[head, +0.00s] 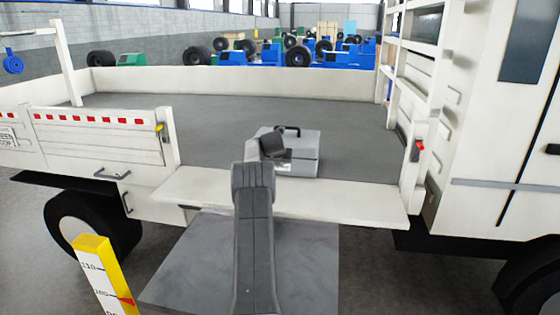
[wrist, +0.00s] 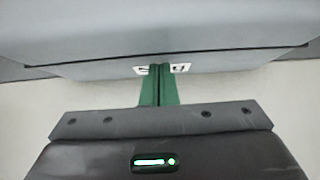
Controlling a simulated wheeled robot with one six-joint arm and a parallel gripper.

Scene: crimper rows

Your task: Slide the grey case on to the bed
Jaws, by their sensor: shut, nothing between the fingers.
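The grey case (head: 306,160) stands upright with its black handle on top. In the head view it is at the near edge of the truck's grey bed (head: 210,115), by the seam with the white lowered side (head: 340,198). In the wrist view its front face (wrist: 90,48) fills the top. In the head view my arm hides the fingers and the case's left part.
The bed behind the case is clear up to its far white wall (head: 230,82). A white side panel (head: 100,138) stands at the left, a rack with shelves (head: 415,100) at the right. A yellow marked post (head: 105,275) stands in front at the left.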

